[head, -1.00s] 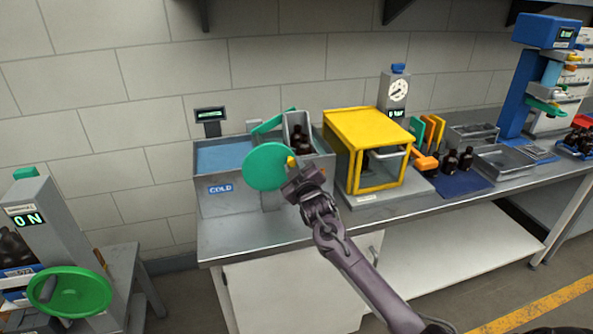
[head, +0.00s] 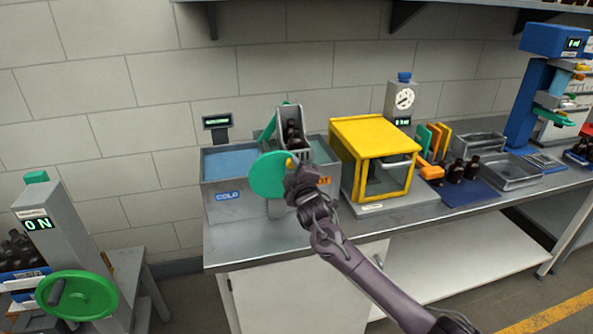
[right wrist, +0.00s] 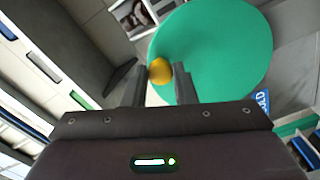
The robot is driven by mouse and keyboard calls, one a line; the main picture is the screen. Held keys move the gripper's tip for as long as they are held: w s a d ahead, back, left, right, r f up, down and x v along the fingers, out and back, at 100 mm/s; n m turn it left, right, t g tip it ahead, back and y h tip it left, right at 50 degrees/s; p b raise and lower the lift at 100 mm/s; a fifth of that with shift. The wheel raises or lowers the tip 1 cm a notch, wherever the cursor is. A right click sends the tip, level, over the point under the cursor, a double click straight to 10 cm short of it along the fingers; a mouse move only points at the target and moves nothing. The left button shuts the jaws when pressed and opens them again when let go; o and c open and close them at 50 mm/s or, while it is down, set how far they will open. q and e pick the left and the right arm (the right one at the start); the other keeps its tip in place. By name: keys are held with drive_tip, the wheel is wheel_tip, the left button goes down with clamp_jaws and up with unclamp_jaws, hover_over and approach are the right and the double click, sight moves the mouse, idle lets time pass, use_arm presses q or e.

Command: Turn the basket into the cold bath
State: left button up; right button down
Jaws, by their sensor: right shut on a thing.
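The grey basket (head: 281,150) holds dark amber bottles (head: 293,132) and stands tilted to the left above the baths. The cold bath (head: 229,162), labelled COLD, is at the left with blue water. The hot bath (head: 322,150) is to its right, partly hidden by the basket and my arm. A green disc wheel (head: 267,176) is on the front of the baths, and it fills much of the right wrist view (right wrist: 215,55). My right gripper (head: 296,170) is shut on the wheel's yellow knob (right wrist: 160,71). My left gripper is not in view.
A yellow-framed cabinet (head: 375,125) stands close to the right of the baths. Further right are a dial timer (head: 404,98), loose bottles on a blue mat (head: 462,192) and metal trays. Another green wheel (head: 78,295) is at lower left. The bench front is clear.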

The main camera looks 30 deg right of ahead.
sight(276, 157)
drive_tip(key=shift+w+a+r+n, duration=0.1)
drive_tip(key=shift+a+r+n, duration=0.3)
drive_tip(key=shift+n, duration=0.35)
drive_tip(key=shift+w+a+r+n, duration=0.1)
drive_tip(key=shift+a+r+n, duration=0.2)
drive_tip(key=shift+n, duration=0.45)
drive_tip(key=shift+w+a+r+n, duration=0.15)
drive_tip(key=shift+a+n, duration=0.35)
drive_tip(key=shift+n, duration=0.35)
drive_tip(key=shift+w+a+n, duration=0.1)
drive_tip(key=shift+a+n, duration=0.4)
drive_tip(key=shift+n, duration=0.35)
drive_tip(key=shift+a, duration=0.1)
drive_tip(key=c, duration=1.2)
unclamp_jaws()
drive_tip(key=shift+a, duration=0.1)
drive_tip(key=shift+f, duration=0.2)
drive_tip(key=shift+s, duration=0.25)
drive_tip(key=b+v, duration=0.2)
drive_tip(key=v, duration=0.5)
drive_tip(key=shift+s, duration=0.1)
